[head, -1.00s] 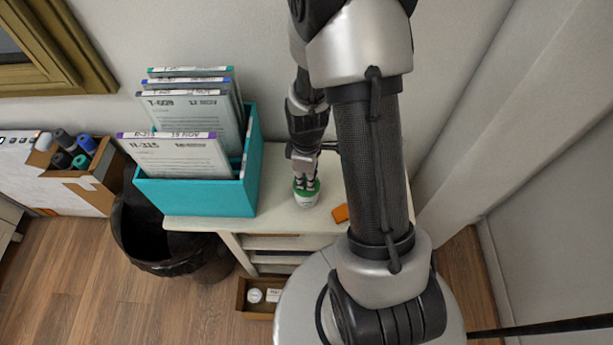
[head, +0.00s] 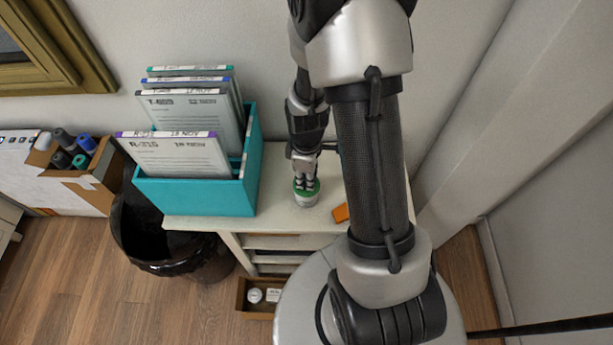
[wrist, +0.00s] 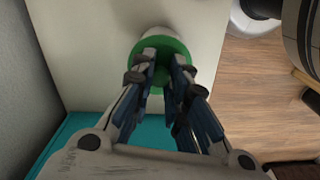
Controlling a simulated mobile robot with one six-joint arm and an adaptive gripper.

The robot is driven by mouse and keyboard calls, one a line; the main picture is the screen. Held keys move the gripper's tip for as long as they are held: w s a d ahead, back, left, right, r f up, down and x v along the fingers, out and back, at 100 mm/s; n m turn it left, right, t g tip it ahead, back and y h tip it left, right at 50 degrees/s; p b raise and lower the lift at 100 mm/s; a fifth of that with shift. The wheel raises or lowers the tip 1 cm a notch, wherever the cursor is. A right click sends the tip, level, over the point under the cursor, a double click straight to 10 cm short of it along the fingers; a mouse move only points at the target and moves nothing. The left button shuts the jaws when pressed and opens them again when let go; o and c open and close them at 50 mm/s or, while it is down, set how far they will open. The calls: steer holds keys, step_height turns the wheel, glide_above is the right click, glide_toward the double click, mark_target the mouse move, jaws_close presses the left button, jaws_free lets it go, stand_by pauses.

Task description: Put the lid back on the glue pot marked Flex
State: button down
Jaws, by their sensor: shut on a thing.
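A white glue pot (head: 305,202) stands on the white cabinet top, right of the teal box. A green lid (head: 307,187) is at the top of the pot, and it also shows in the wrist view (wrist: 176,58). My gripper (head: 306,183) points down over the pot, its fingers shut on the green lid. In the wrist view my gripper (wrist: 164,72) has both fingertips at the lid's middle. The lid looks level on the pot, but I cannot tell whether it is fully seated. The pot's marking is too small to read.
The teal box (head: 197,197) of upright folders stands close left on the cabinet top (head: 275,222). An orange block (head: 340,213) lies to the right. An open drawer (head: 257,311) below holds small white items. A black bin (head: 165,245) stands at the left.

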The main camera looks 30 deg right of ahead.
stand_by(0.3)
steer(key=c, duration=1.5)
jaws_free()
steer(key=o, duration=0.5)
steer(key=shift+r+p, duration=2.8)
steer(key=shift+r, duration=0.75)
steer(key=shift+c, duration=0.4)
